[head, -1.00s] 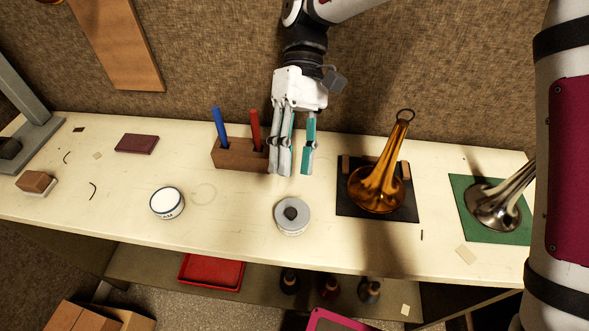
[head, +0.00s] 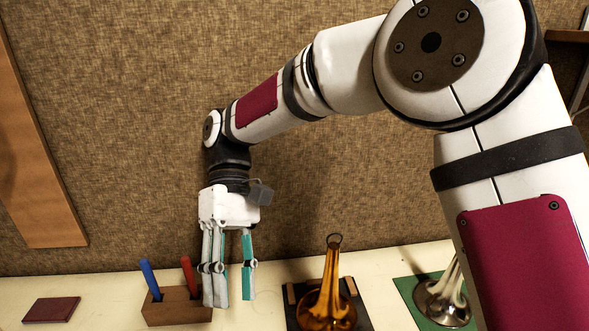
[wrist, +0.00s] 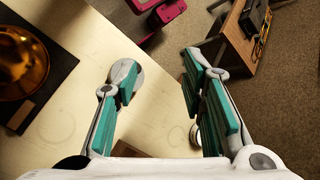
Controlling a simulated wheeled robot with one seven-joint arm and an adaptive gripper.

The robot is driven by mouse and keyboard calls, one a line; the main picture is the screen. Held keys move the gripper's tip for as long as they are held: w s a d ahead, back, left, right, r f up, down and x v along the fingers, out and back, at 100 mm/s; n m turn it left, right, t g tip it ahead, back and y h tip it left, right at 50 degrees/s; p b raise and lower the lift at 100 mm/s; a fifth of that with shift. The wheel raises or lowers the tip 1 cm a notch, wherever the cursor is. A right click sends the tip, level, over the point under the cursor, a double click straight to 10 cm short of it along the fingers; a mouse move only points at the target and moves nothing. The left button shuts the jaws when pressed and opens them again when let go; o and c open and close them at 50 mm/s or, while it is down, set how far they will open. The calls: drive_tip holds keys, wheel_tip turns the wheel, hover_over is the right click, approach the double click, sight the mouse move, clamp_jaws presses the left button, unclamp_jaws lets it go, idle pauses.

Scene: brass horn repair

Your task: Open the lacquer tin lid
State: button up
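My gripper (head: 232,298) hangs fingers down over the back of the bench, beside the wooden pen block. It is open and empty in the wrist view (wrist: 159,78), with a wide gap between its teal-padded fingers. A round grey tin (wrist: 119,69) on the bench is partly hidden behind the left finger in the wrist view; its lid cannot be made out. A pale round tin (wrist: 194,134) shows only as a sliver behind the right finger. Neither tin is in the head view.
The wooden block (head: 175,307) holds a blue and a red tool. An amber horn (head: 328,305) stands right of my gripper, and a silver horn (head: 443,302) is farther right. A maroon box (head: 50,310) lies left. Bare benchtop (wrist: 150,110) shows between the fingers.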

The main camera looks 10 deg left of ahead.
drive_tip(key=d+r+m+t+y, duration=0.1)
drive_tip(key=d+r+m+t, duration=0.25)
drive_tip(key=d, duration=0.55)
drive_tip(key=d+r+m+t+y, duration=0.1)
drive_tip(key=d+r+m+t, duration=0.25)
drive_tip(key=d, duration=0.55)
drive_tip(key=s+d+f+m+t, duration=0.1)
drive_tip(key=s+d+m+t, duration=0.45)
drive_tip(key=d, duration=0.85)
drive_tip(key=w+a+r+n+g+p, duration=0.1)
drive_tip(key=w+a+n+p, duration=0.15)
drive_tip(key=a+n, duration=0.35)
drive_tip(key=w+a+n+g+p, duration=0.1)
drive_tip(key=w+a+n+p, duration=0.2)
drive_tip(key=a, duration=0.5)
drive_tip(key=s+a+f+n+g+p, duration=0.1)
drive_tip(key=s+a+f+n, duration=0.15)
drive_tip(key=a, duration=0.35)
drive_tip(key=s+a+f+n+p, duration=0.1)
drive_tip(key=a+n, duration=0.2)
drive_tip(key=a, duration=0.3)
drive_tip(key=s+a+f+n+g+p, duration=0.1)
drive_tip(key=s+a+f+n, duration=0.15)
drive_tip(key=a, duration=0.25)
drive_tip(key=f, duration=0.8)
drive_tip(key=w+f+p, duration=0.1)
drive_tip(key=f, duration=0.4)
drive_tip(key=shift+a+f, duration=0.1)
drive_tip(key=shift+a, duration=0.05)
drive_tip(key=shift+c, duration=0.4)
